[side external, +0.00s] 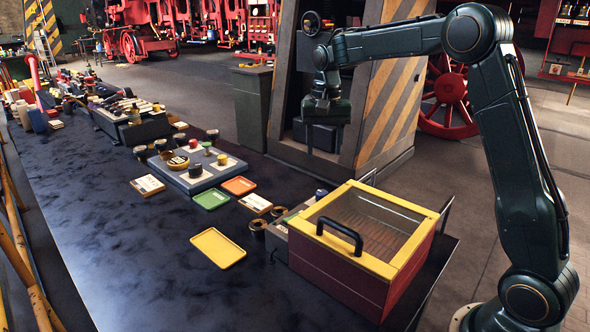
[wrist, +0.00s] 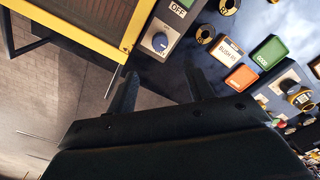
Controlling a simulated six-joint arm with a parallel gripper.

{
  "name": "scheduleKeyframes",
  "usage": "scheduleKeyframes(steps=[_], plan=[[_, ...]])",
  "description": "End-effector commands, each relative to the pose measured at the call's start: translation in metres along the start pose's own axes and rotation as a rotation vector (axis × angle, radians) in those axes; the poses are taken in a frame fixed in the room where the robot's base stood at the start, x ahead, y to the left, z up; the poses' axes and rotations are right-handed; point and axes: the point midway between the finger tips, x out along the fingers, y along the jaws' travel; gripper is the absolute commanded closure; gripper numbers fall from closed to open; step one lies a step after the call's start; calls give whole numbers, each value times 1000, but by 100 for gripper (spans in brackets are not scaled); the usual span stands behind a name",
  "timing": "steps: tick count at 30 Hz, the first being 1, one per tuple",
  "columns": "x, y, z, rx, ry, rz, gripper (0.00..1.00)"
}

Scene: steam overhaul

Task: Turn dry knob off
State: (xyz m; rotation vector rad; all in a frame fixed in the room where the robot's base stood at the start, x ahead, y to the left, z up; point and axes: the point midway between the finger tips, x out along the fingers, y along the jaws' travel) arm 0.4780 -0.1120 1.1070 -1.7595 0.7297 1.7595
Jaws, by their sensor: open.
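The dry knob (wrist: 160,42) is a round blue knob with a white mark, on a grey panel (wrist: 178,32) beside a yellow-framed box. A green-backed OFF label (wrist: 179,9) sits above it in the wrist view. In the side external view the knob (side external: 321,194) is small and partly hidden behind the box. The box (side external: 340,262) is red with a yellow rim, a clear top and a black handle. My gripper (side external: 322,142) hangs above and behind the box, apart from the knob. In the wrist view my gripper (wrist: 160,73) is open and empty, its fingers below the knob in the picture.
A yellow tray (side external: 218,248), a green tray (side external: 211,199) and an orange tray (side external: 239,186) lie on the dark bench (side external: 130,240). A labelled BUSH block (wrist: 226,50) lies near the panel. The front left bench is clear. A striped pillar (side external: 390,100) stands behind my arm.

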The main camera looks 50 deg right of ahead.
Motion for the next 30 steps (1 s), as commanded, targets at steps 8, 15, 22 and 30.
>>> scheduleKeyframes(steps=[8,15,22,30], plan=[[33,0,1,0,-4,3,48],[70,0,1,0,-3,2,48],[103,0,1,0,-2,2,48],[125,0,1,0,0,1,48]])
